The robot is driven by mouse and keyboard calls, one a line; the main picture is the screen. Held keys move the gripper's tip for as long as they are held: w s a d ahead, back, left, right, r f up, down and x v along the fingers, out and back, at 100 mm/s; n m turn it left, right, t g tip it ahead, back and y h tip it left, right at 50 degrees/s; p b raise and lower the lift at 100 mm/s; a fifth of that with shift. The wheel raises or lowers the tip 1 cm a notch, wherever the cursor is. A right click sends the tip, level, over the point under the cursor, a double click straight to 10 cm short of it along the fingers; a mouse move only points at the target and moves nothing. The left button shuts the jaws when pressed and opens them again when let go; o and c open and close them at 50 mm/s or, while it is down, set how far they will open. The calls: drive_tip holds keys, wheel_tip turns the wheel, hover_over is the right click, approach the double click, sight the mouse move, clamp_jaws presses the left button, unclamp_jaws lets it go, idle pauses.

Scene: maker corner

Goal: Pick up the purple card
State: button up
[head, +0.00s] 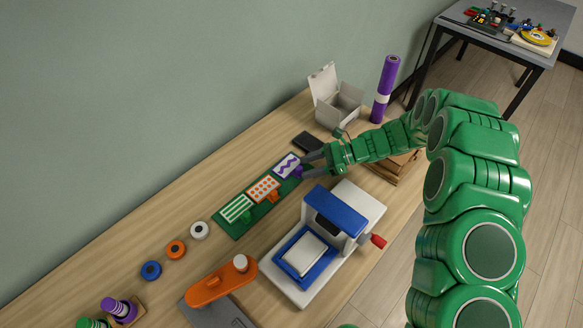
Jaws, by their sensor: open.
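The purple card (286,165) is white with a purple zigzag. It is at the far right end of a row of cards on a green base (226,225). A small purple piece shows at its right side, partly hidden by my gripper. My gripper (303,165) is open, its dark fingers pointing left at the right edge of the card. I cannot tell whether they touch it or reach around it. The orange-dotted card (263,188) and the green-striped card (237,208) stand in the same row to the left.
A white and blue press (345,225) with a red knob stands just in front of the row. A dark block (306,141) lies behind my gripper. An open white box (338,108) and a purple roll (385,88) stand farther back. Three rings and an orange tool (221,282) lie left.

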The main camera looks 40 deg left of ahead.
drive_tip(key=shift+x, duration=1.05)
drive_tip(key=shift+c, duration=0.3)
clamp_jaws()
drive_tip(key=shift+r, duration=0.15)
